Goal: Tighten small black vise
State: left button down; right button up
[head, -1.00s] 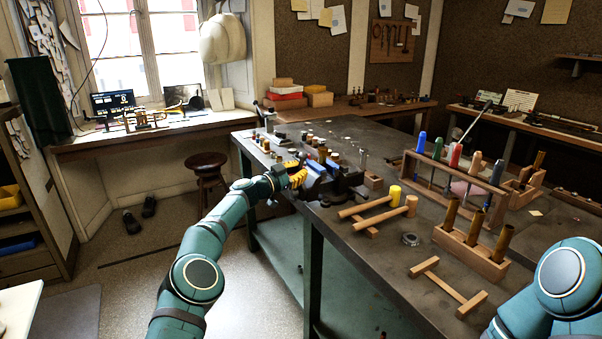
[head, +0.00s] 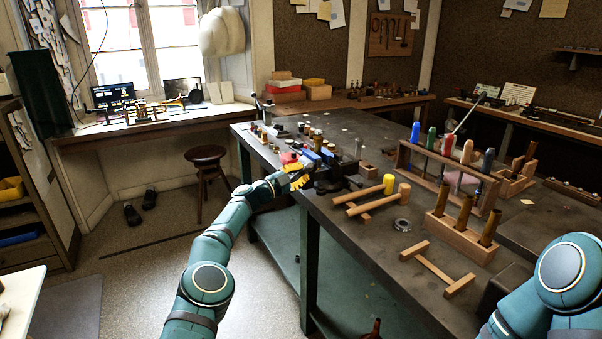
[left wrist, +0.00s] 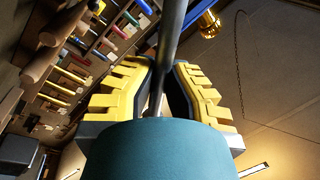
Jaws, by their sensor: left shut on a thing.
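The small black vise (head: 336,184) sits at the near left edge of the dark workbench, with blue pieces (head: 328,155) at its top. My left gripper (head: 298,177), with yellow ribbed fingers, is at the vise's left side and covers part of it. In the left wrist view the gripper (left wrist: 163,88) is shut on a dark metal bar (left wrist: 172,35), which runs up between the fingers and looks like the vise handle. The vise's lower front is hard to make out. My right gripper is out of view; only part of my right arm shows at the lower right.
Wooden mallets (head: 378,204) lie right of the vise. A tool rack (head: 413,156) and a wooden block holding brass tubes (head: 459,241) stand farther right. Small jars (head: 316,136) cluster behind the vise. A stool (head: 206,156) stands left of the bench, with open floor in front.

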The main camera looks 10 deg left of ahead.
pick_arm(q)
jog(key=shift+a+f, duration=0.1)
jog(key=shift+f, duration=0.1)
jog(key=c, duration=1)
grip_release()
jog(key=shift+s+a+r, duration=0.1)
jog(key=shift+a, duration=0.05)
jog(key=shift+s+a, duration=0.35)
jog(key=shift+a, duration=0.1)
jog(key=shift+s+a, duration=0.25)
jog(key=shift+s, duration=0.2)
jog(key=v, duration=0.9)
jog(key=shift+s+a, duration=0.2)
jog(key=shift+s, duration=0.05)
